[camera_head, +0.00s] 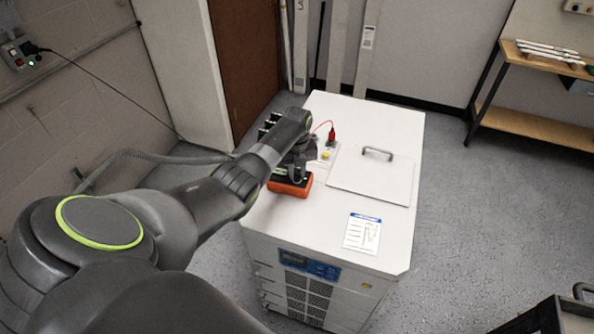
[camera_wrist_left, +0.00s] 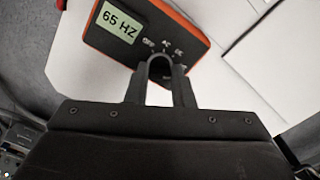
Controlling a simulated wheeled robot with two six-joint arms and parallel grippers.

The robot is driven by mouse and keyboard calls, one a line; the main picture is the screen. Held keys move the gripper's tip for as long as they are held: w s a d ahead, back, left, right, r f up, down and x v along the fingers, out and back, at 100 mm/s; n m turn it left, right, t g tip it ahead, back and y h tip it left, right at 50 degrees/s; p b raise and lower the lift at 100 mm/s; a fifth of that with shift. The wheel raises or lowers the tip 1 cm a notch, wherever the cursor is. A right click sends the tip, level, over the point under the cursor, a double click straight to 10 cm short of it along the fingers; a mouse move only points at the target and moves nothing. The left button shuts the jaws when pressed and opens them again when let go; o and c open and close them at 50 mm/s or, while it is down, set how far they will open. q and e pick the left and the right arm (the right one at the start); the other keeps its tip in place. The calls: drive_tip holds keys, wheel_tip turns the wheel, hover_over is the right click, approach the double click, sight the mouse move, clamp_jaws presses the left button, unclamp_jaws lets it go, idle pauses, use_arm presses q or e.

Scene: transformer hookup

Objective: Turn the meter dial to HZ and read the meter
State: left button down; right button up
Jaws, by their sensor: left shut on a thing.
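The meter (camera_head: 291,184) is an orange-edged box with a dark face on the left part of the white cabinet's top. In the left wrist view the meter (camera_wrist_left: 183,22) fills the top middle. Its display (camera_wrist_left: 120,19) reads "65 HZ". My left gripper (camera_wrist_left: 160,66) is over the meter's face, shut on the dial. In the head view my left gripper (camera_head: 297,172) comes down on the meter from above. My right gripper is not in view.
The white cabinet (camera_head: 392,240) has a lid with a handle (camera_head: 378,153), a printed sheet (camera_head: 362,233) and a red plug (camera_head: 331,136) with a red lead. Dark terminals (camera_head: 268,124) stand at its back left edge. A wooden shelf (camera_head: 540,127) is at the right.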

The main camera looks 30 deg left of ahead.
sight(297, 174)
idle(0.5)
use_arm(q)
drive_tip(key=c, duration=1.2)
unclamp_jaws()
drive_tip(key=shift+c, duration=0.2)
drive_tip(key=shift+r, duration=0.1)
wheel_tip(297, 174, up, 17)
drive_tip(key=shift+r, duration=0.2)
